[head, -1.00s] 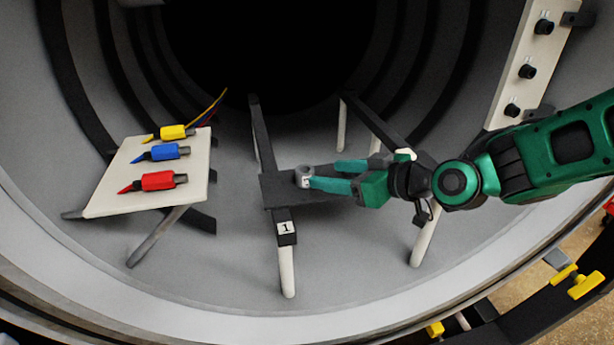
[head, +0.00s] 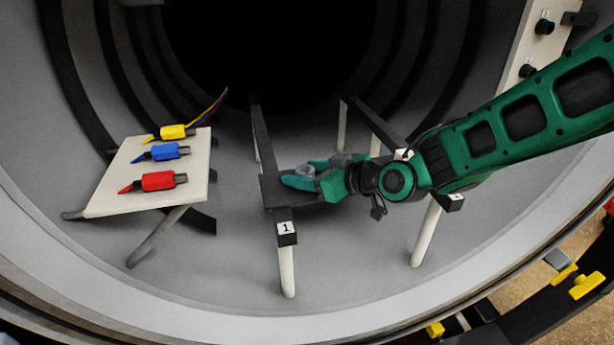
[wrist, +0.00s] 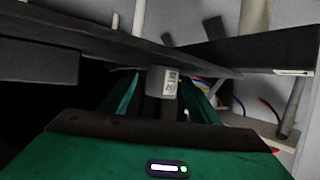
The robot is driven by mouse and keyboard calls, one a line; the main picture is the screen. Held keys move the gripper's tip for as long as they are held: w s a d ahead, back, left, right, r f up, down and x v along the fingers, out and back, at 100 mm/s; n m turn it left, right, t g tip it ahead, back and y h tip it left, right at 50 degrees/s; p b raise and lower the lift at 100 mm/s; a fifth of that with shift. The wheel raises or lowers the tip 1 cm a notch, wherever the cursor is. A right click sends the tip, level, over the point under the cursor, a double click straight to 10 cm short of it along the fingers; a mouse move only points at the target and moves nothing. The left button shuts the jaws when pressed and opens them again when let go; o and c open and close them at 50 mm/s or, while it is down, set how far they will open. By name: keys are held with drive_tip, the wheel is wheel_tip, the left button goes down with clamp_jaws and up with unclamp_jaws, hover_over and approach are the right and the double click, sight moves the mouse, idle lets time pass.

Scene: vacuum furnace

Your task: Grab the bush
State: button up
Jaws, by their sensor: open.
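The bush (head: 305,171) is a small light-grey ring-like cylinder at the dark crossplate (head: 318,192) between the two rails. In the wrist view the bush (wrist: 162,82) shows a printed label and appears between my green fingers. My gripper (head: 302,172) reaches in from the right, with a finger on either side of the bush. In the wrist view the gripper (wrist: 160,95) is open. I cannot tell whether either finger touches the bush.
A white table (head: 112,200) on the left holds yellow, blue and red connectors. The dark rail marked 1 (head: 287,228) and the right rail (head: 375,125) stand on white posts close to my arm. A white panel with black knobs (head: 520,60) is at the upper right.

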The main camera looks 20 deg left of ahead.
drive_tip(key=shift+c, duration=0.3)
drive_tip(key=c, duration=1.3)
